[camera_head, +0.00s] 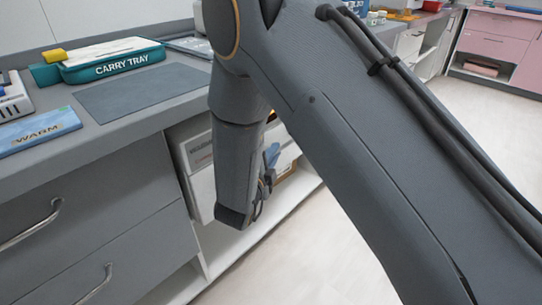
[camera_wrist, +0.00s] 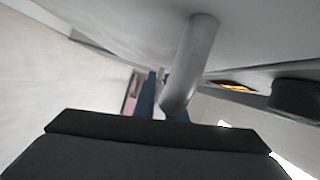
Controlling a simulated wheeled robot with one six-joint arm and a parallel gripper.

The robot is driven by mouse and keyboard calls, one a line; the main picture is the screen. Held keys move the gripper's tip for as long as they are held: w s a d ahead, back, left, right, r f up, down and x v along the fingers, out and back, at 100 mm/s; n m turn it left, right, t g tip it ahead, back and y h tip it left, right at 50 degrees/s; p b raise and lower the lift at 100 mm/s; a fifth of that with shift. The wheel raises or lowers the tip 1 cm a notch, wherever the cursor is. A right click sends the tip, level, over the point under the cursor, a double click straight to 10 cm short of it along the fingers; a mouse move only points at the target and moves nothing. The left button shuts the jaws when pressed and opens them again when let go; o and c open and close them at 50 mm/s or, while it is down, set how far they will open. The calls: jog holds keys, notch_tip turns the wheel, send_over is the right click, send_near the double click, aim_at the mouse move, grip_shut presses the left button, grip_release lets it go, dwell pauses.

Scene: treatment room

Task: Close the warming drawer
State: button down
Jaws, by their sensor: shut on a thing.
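The warming unit (camera_head: 199,165) is a white box with a label, on the open shelf under the counter, partly hidden behind my arm. An orange glow shows beside it. In the wrist view a grey rounded handle (camera_wrist: 192,65) sticks out from a pale grey front (camera_wrist: 110,25), which I take to be the drawer. My gripper (camera_wrist: 163,100) has blue fingers at the handle's end and is shut on it. In the head view only a little of my gripper (camera_head: 270,158) shows past my arm. How far the drawer stands out is hidden.
Grey drawers (camera_head: 85,215) with metal handles are at the left. The counter above holds a teal carry tray (camera_head: 112,60), a grey mat (camera_head: 140,92) and a blue box marked WARM (camera_head: 40,131). Pale floor (camera_head: 265,265) is clear at the right, with pink cabinets (camera_head: 500,38) beyond.

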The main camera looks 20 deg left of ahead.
jog(key=c, duration=1.8)
grip_release()
jog(key=shift+w+a, duration=0.1)
jog(key=shift+a, duration=0.2)
jog(key=shift+d, duration=0.1)
jog(key=s, duration=0.5)
jog(key=s+p, duration=0.1)
jog(key=s, duration=0.1)
jog(key=shift+s+a+r, duration=0.3)
jog(key=shift+s+a, duration=0.05)
jog(key=shift+s, duration=0.1)
